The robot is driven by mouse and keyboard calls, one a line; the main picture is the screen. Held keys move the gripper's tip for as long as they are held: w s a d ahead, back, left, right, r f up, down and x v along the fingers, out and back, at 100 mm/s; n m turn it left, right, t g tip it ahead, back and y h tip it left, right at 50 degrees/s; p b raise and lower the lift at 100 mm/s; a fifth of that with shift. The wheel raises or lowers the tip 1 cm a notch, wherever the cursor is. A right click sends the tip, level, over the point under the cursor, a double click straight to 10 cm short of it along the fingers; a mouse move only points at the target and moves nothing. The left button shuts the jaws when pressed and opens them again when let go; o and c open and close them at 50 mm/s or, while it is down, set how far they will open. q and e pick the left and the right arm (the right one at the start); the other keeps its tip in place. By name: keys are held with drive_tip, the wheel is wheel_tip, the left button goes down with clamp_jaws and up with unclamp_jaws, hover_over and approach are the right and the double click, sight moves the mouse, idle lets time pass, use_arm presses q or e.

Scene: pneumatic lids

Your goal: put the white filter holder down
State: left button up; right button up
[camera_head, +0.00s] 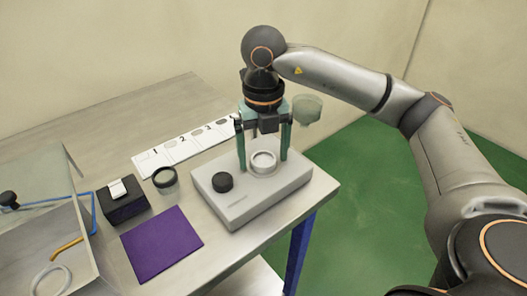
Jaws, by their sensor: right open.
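The white filter holder (263,158) looks like a round white ring with a pale centre. It sits level on top of the grey base unit (240,208), towards its back right. My right gripper (263,164) points straight down over it. Its two green fingers are spread, one on each side of the holder, with their tips low near the unit's top. I cannot tell whether the fingers touch the ring. My left gripper is out of view.
A pale translucent cup (306,109) shows beside the right finger; its support is unclear. A black knob (222,182) is on the base unit. A purple mat (162,244), small glass jar (165,180), black box (123,202) and numbered white strip (182,147) lie left.

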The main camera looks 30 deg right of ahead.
sight(264, 162)
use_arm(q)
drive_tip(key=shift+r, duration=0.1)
use_arm(e)
drive_tip(key=shift+r, duration=0.3)
use_arm(q)
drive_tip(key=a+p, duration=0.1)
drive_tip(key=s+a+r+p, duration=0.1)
drive_tip(key=p, duration=0.1)
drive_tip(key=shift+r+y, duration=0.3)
use_arm(e)
wheel_tip(264, 162, up, 12)
drive_tip(key=shift+f, duration=0.15)
